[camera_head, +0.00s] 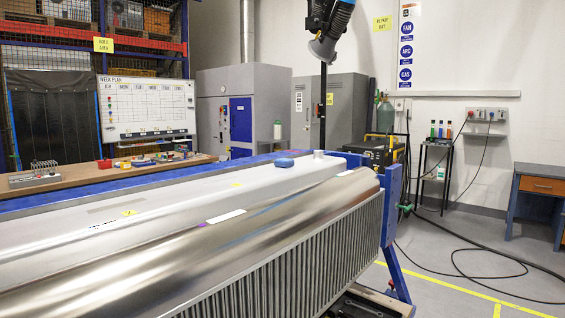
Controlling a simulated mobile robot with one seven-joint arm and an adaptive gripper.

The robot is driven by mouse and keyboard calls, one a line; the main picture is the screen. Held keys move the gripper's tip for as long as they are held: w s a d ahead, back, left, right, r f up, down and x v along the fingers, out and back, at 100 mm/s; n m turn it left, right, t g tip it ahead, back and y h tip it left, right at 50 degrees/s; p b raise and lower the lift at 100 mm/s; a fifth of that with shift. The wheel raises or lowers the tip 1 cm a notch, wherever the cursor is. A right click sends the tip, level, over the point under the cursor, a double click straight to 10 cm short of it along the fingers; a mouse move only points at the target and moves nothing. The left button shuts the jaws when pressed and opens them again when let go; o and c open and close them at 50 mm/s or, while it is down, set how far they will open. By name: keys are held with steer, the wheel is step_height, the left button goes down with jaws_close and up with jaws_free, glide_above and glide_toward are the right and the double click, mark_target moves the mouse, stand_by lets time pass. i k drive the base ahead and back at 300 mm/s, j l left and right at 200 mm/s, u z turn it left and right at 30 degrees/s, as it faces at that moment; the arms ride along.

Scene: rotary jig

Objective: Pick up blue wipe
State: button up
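A small blue wipe (284,162) lies folded or bunched on top of the large metal workpiece (150,262), near its far right end. Its underside is hidden.
A blue frame (393,205) holds the workpiece. A wooden bench (85,186) with small items stands at left. Cables (480,252) lie on the right floor.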

mark_target(284, 162)
steer(key=i+l+u, duration=0.15)
steer(key=l, duration=0.3)
steer(key=i+l+u, duration=0.1)
steer(key=l, duration=0.35)
steer(key=i+l+u, duration=0.15)
steer(key=l, duration=0.35)
steer(key=i+l+u, duration=0.15)
steer(key=l, duration=0.3)
steer(key=i+l+u, duration=0.1)
steer(key=l, duration=0.45)
steer(key=i+l+u, duration=0.25)
steer(key=i+l, duration=0.55)
steer(key=i, duration=0.35)
